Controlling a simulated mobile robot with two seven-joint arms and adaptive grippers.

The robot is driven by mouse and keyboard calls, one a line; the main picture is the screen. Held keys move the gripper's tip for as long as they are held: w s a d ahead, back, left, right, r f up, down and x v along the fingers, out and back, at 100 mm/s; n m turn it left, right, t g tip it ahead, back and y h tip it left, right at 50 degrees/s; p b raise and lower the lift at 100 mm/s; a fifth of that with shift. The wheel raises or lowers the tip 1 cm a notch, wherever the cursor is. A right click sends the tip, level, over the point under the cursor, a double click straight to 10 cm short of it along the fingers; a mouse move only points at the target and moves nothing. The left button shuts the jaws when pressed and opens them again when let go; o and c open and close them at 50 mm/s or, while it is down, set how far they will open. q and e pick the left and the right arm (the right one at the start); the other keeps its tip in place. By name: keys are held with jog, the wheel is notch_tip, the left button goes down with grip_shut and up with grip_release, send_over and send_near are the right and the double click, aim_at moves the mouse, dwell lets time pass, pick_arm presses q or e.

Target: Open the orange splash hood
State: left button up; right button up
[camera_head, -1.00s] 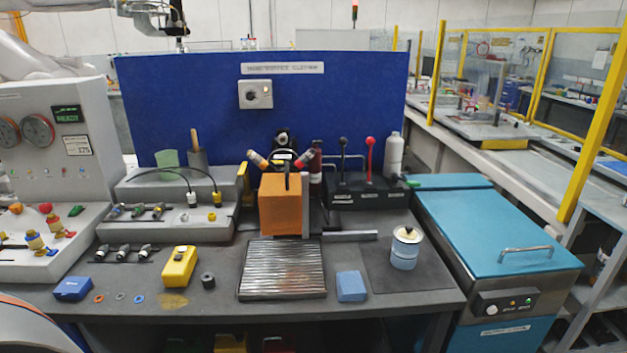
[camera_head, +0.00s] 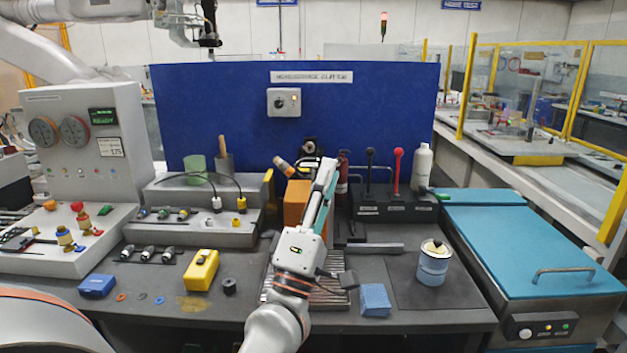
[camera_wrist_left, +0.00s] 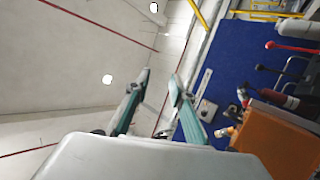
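The orange splash hood (camera_head: 294,205) stands at the middle of the bench, behind the ridged metal tray (camera_head: 336,298). It looks closed, and its right part is hidden behind my left gripper (camera_head: 326,172). That gripper reaches up from the bottom of the head view, its fingers overlapping the hood's right side. I cannot tell whether they touch it. In the left wrist view, the fingers (camera_wrist_left: 160,85) are apart with nothing between them, and the orange hood (camera_wrist_left: 277,145) is at the lower right, beside them. My right gripper is not in view.
Behind the hood rise a blue panel (camera_head: 230,110) and cylindrical fittings. To its right are a lever block (camera_head: 395,205) with black and red levers and a white bottle (camera_head: 422,165). A blue can (camera_head: 433,268) and a yellow device (camera_head: 201,270) stand on the bench.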

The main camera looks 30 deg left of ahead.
pick_arm(q)
jog(key=w+a+n+g+y, duration=0.2)
jog(key=a+n+g+y, duration=0.3)
jog(key=a+n+y, duration=0.6)
jog(key=n+g+h, duration=0.6)
jog(key=n, duration=0.5)
send_near(314, 171)
jog(key=shift+s+a+f, duration=0.1)
jog(key=shift+s+f, duration=0.05)
jog(key=shift+f, duration=0.2)
jog(key=shift+w+f, duration=0.1)
jog(key=shift+w, duration=0.1)
jog(key=x, duration=0.7)
jog(key=shift+w+a+p, duration=0.15)
jog(key=shift+w+p, duration=0.15)
grip_shut()
